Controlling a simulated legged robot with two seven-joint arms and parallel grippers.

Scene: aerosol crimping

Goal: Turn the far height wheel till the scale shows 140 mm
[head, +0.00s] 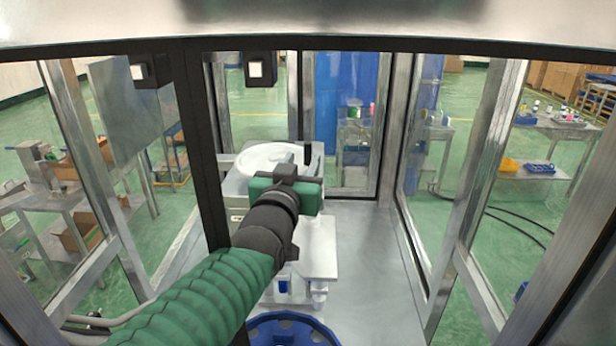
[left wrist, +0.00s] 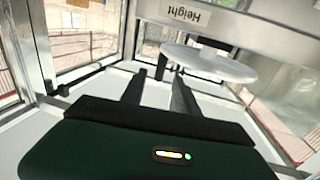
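The white height wheel (head: 268,158) is a flat disc at the far end of the machine, partly behind my left gripper in the head view. It also shows in the left wrist view (left wrist: 208,63), under a panel with an upside-down "Height" label (left wrist: 186,12). My left gripper (left wrist: 160,76) has its two dark fingers apart with nothing between them. The right-hand finger in that view is close to the wheel's rim; I cannot tell whether it touches. The scale reading is not visible. My right gripper is not in view.
Metal frame posts (head: 385,130) and clear panels enclose the machine on its sides. A blue ring-shaped part (head: 290,330) is at the near bottom. The grey base plate (head: 372,270) to the right of the machine is bare. Tables with goods stand outside.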

